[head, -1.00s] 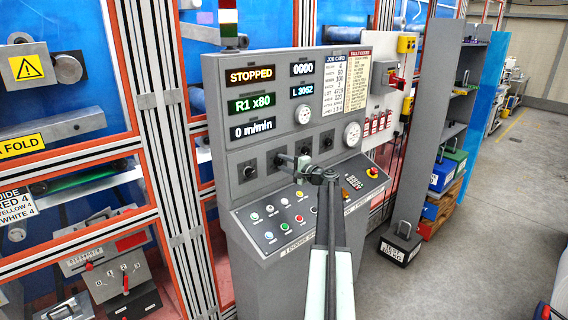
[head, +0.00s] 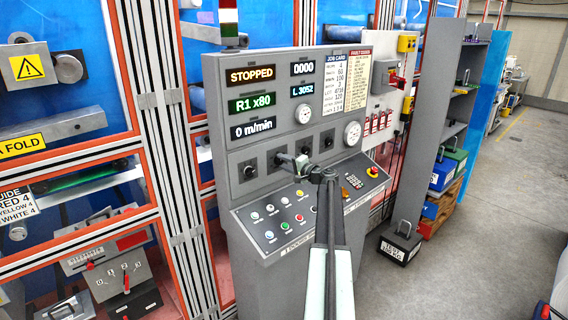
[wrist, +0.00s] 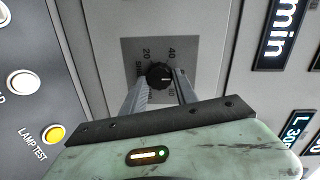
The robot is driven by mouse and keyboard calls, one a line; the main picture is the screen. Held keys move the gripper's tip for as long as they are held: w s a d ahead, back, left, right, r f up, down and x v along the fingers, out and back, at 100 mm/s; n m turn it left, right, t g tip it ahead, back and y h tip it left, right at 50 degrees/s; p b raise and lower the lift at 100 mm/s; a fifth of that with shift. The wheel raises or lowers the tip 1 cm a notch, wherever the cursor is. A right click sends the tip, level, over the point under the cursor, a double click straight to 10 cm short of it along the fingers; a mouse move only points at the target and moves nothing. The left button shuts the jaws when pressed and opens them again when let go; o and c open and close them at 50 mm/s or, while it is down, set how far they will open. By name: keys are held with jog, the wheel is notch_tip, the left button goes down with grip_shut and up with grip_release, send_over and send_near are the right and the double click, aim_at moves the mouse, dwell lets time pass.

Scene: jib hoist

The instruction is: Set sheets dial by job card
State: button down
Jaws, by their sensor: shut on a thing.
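The dial's black knob (wrist: 158,74) sits on a grey square plate with 20 and 40 marked on its scale. It is in the row of dials on the grey console (head: 318,262).
Other knobs stand on both sides, one at left (head: 249,172) and one at right (head: 327,143). Displays above read STOPPED (head: 251,76), R1 x80 and 0 m/min. Buttons cover the sloping panel (head: 290,215) below. Open floor lies right.

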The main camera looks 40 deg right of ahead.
jog(key=c, duration=0.9)
grip_release()
jog(key=shift+c, duration=0.2)
jog(key=s, duration=0.7)
jog(key=shift+s+a+r+p, duration=0.2)
jog(key=shift+s+p, duration=0.1)
jog(key=shift+s, duration=0.1)
